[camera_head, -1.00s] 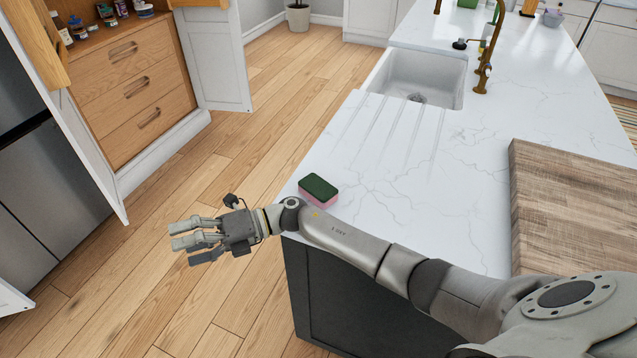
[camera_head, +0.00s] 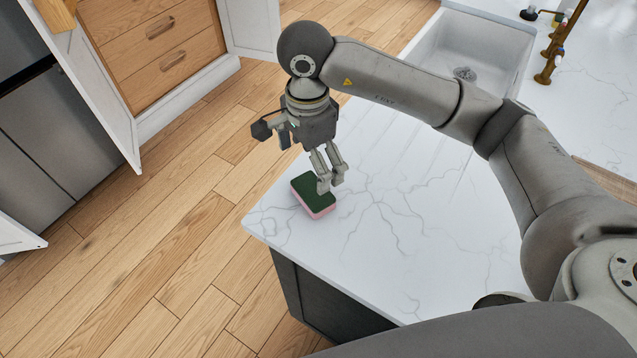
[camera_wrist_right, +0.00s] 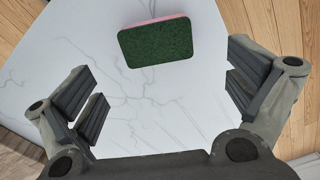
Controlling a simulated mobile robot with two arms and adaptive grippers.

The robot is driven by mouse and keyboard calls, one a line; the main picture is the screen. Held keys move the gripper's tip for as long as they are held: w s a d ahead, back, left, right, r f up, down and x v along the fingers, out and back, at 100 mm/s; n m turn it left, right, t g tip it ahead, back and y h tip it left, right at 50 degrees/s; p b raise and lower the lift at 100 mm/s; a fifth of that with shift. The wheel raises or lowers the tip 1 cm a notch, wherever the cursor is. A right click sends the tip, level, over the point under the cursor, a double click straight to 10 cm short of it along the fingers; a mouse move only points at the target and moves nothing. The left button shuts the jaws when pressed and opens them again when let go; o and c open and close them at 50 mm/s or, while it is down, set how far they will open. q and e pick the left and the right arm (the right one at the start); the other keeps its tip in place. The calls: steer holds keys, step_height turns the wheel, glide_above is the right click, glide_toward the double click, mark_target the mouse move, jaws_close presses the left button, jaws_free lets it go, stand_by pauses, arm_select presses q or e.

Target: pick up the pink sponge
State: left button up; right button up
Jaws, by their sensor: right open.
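The pink sponge (camera_head: 315,209) lies flat on the white marbled counter, near its corner, with a dark green scouring side on top. In the right wrist view the sponge (camera_wrist_right: 156,43) shows mostly its green top, with a thin pink edge, ahead of and between the open fingers. My right gripper (camera_head: 328,182) points down over the sponge, its fingers at the sponge's right side in the head view. In the right wrist view the gripper (camera_wrist_right: 165,95) is wide open with nothing between its fingertips. My left gripper is not in view.
The counter (camera_head: 400,235) is clear around the sponge, and its edge is close by on the left. A sink (camera_head: 470,60) is set in behind. A wooden board (camera_head: 604,178) is partly hidden behind my arm. Drawers (camera_head: 165,45) stand across the wooden floor.

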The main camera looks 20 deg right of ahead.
mark_target(312, 190)
step_height(312, 190, down, 3)
steer(key=shift+f+p, duration=0.2)
steer(key=shift+p, duration=0.1)
steer(key=shift+f, duration=0.25)
steer(key=f, duration=0.1)
steer(key=f+p, duration=0.2)
steer(key=f, duration=0.1)
steer(key=shift+s+d, duration=0.1)
steer(key=shift+s, duration=0.15)
steer(key=shift+f+p, duration=0.3)
steer(key=shift+f, duration=0.2)
steer(key=shift+w, duration=0.1)
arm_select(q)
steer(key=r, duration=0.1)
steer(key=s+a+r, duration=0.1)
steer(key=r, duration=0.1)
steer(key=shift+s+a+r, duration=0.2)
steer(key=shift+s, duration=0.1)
arm_select(e)
steer(key=c, duration=0.5)
steer(key=shift+c, duration=0.4)
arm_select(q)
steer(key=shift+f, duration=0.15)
